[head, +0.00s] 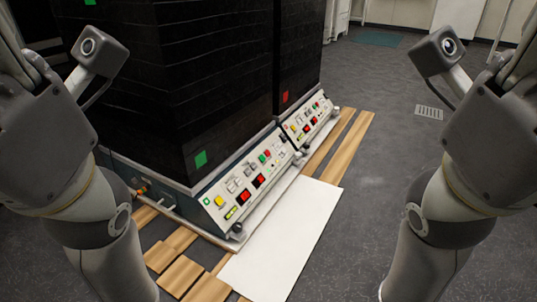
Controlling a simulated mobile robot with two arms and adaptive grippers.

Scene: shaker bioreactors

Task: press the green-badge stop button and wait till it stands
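The shaker with the green badge (201,160) is a tall black cabinet in the middle left of the head view. Its sloped pale control panel (232,183) runs along its lower front edge and carries several small coloured buttons and red displays. A small red button (267,153) and a green one (262,158) sit towards the panel's far end. The labels are too small to read, so I cannot tell which is the stop button or whether the shaker is moving. Both my arms are raised at the sides of the view, clear of the panel; their gripper fingers are out of frame.
A second black shaker with a red badge (285,97) and its own panel (308,118) stands behind. A white board (285,240) and wooden slats (180,275) lie on the floor before the panels. Grey floor (370,190) is open to the right.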

